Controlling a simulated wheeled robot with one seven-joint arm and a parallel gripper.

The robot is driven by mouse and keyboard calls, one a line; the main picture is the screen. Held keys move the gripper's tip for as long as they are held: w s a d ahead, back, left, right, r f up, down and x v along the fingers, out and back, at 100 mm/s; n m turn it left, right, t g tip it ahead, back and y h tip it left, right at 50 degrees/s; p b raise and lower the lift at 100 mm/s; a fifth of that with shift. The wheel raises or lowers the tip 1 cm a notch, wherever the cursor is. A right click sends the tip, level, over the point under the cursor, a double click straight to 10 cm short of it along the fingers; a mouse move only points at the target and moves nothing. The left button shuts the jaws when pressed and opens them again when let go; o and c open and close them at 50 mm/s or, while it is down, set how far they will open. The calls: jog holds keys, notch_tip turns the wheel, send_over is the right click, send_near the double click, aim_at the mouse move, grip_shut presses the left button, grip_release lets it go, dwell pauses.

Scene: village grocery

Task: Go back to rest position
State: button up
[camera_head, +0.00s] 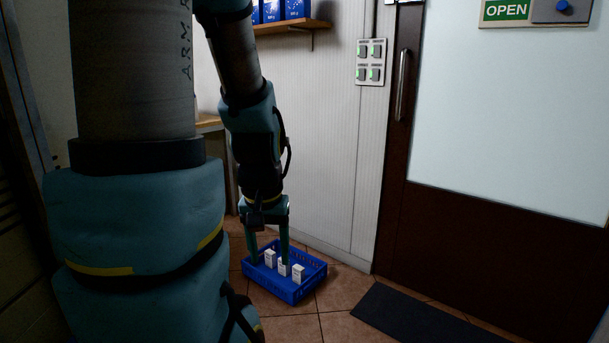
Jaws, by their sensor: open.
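My gripper (268,246) points straight down over a blue crate (292,293) on the tiled floor. Its two fingers are apart, and the fingertips reach down to about the crate's rim. Three small white boxes stand in the crate: a left one (270,258), a middle one (283,267) and a right one (298,274). The middle box is close to the right finger. I cannot tell whether they touch. My arm covers much of the left of the view.
A dark door (480,240) with a pale panel stands at the right, with a dark mat (425,318) before it. A switch panel (371,62) is on the white wall. A wooden shelf (292,26) with blue packages (272,10) is above. Tiled floor is free around the crate's front.

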notch_tip(320, 180, up, 13)
jog(key=p, duration=1.1)
jog(key=shift+r+p, duration=0.2)
jog(key=shift+p, duration=0.2)
